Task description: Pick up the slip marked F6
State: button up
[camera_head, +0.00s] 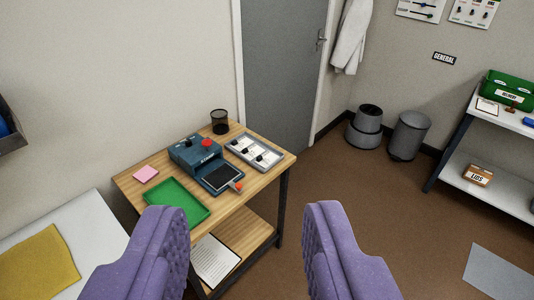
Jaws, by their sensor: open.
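My gripper (246,225) shows as two purple ribbed fingers low in the picture, wide apart with nothing between them. I cannot make out any slip marked F6. A small wooden table (262,193) stands ahead, beyond the fingertips. On it lie a pink square of paper (146,174), a green tray (172,205) that looks empty, and a grey tray with white cards (244,148) and dark pieces. No mark is readable on the pink paper or the cards. The left finger covers part of the table's near left side.
A blue machine with a red knob (206,143) and a black mesh cup (220,121) stand on the table. A lined white sheet (215,262) lies on its lower shelf. Bins (408,136) and shelving (484,187) stand right. Brown floor (400,220) is open between.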

aim_at(253, 152)
jog(key=i+l, duration=0.2)
jog(key=i, duration=0.35)
jog(key=i+l+u, duration=0.15)
jog(key=i, duration=0.4)
jog(key=i+l, duration=0.3)
jog(key=i, duration=0.25)
jog(key=i+l+u, duration=0.15)
jog(key=i, duration=0.4)
jog(key=i+l, duration=0.45)
jog(key=i+j+u, duration=0.05)
jog(key=i, duration=0.05)
